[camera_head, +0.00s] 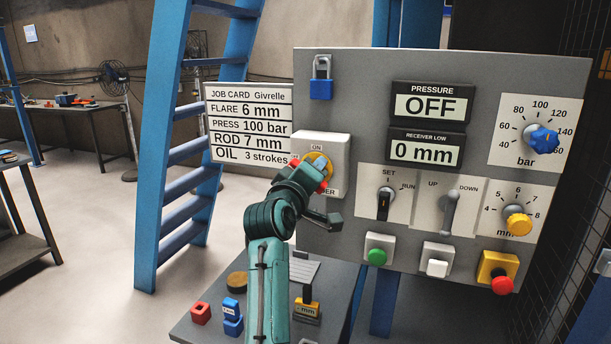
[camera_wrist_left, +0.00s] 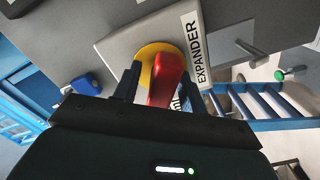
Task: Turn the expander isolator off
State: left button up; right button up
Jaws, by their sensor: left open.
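The expander isolator is a white box (camera_head: 333,146) on the grey panel, with a yellow disc (camera_head: 319,163) and a red handle. An ON mark shows above the disc. My left gripper (camera_head: 313,178) is at the isolator and hides much of the handle and lower label. In the left wrist view, the red handle (camera_wrist_left: 168,78) stands out from the yellow disc (camera_wrist_left: 150,54) between my two open fingers (camera_wrist_left: 160,88). I cannot tell whether the fingers touch it. The EXPANDER label (camera_wrist_left: 195,48) is beside it. My right gripper is not in view.
The pressure display (camera_head: 432,105) reads OFF. Switches (camera_head: 384,203), knobs (camera_head: 518,222), buttons (camera_head: 377,256) and a red stop button (camera_head: 502,285) lie right of the isolator. A blue padlock (camera_head: 321,88) hangs above it. A small table (camera_head: 262,268) with blocks stands below.

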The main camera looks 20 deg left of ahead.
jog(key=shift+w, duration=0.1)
pick_arm(q)
jog(key=shift+s+p, duration=0.35)
jog(key=shift+s, duration=0.2)
jog(key=shift+s+p, duration=0.5)
jog(key=shift+s, duration=0.75)
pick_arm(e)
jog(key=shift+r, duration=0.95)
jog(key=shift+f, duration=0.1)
pick_arm(q)
jog(key=m, duration=0.7)
jog(key=shift+a, duration=0.1)
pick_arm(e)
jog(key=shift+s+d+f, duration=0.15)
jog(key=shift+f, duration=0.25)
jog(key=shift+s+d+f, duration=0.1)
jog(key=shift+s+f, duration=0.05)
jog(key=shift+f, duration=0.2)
pick_arm(q)
jog(key=shift+w, duration=0.15)
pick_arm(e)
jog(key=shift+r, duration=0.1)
